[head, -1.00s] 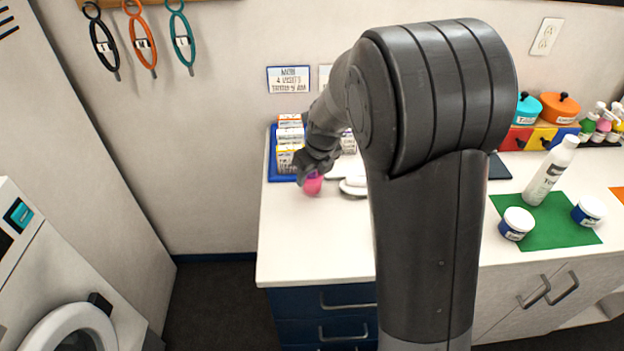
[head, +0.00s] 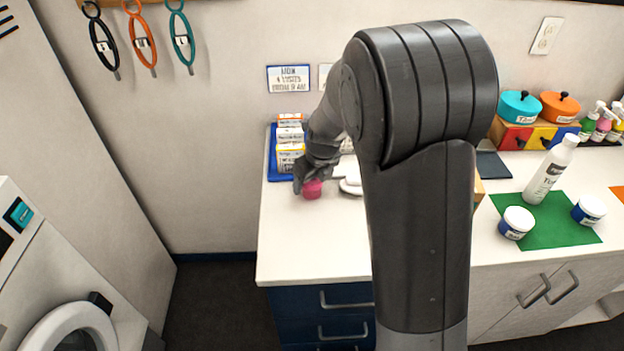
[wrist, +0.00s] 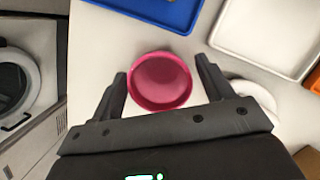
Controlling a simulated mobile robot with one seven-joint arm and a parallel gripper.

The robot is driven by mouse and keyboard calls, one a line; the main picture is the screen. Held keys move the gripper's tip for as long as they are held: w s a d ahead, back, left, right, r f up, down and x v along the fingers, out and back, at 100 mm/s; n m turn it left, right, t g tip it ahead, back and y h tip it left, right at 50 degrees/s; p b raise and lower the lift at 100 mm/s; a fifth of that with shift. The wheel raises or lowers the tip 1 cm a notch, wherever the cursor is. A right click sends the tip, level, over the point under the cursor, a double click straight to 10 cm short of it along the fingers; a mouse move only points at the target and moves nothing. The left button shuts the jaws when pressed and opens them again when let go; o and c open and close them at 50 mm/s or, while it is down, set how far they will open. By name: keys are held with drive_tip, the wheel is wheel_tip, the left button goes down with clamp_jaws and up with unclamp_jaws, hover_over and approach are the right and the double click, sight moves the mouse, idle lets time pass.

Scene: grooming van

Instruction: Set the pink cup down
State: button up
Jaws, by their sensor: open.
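The pink cup (head: 312,189) stands upright on the white counter (head: 305,240), near its left end. In the wrist view the cup (wrist: 160,81) shows its open mouth and looks empty.
A blue tray (head: 273,160) with several small boxes stands behind the cup. A white dish (head: 352,187) is close on the right, partly hidden by my arm. A green mat (head: 540,238) with a bottle and jars lies farther right. The counter in front is clear.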

drive_tip(key=v, duration=1.2)
drive_tip(key=s+d+r+n+t, duration=0.1)
drive_tip(key=s+d+r+n, duration=0.1)
drive_tip(key=s+n, duration=0.6)
drive_tip(key=s+d+r+n+t+h, duration=0.1)
drive_tip(key=s+d+n, duration=0.3)
drive_tip(key=s+n, duration=0.5)
drive_tip(key=s+d+r+n+t, duration=0.1)
drive_tip(key=s+d+r+n, duration=0.2)
drive_tip(key=s+n, duration=0.5)
drive_tip(key=shift+s+d+r+n+h, duration=0.3)
drive_tip(key=shift+r+n, duration=0.25)
drive_tip(key=shift+n, duration=1.65)
drive_tip(key=shift+o, duration=0.5)
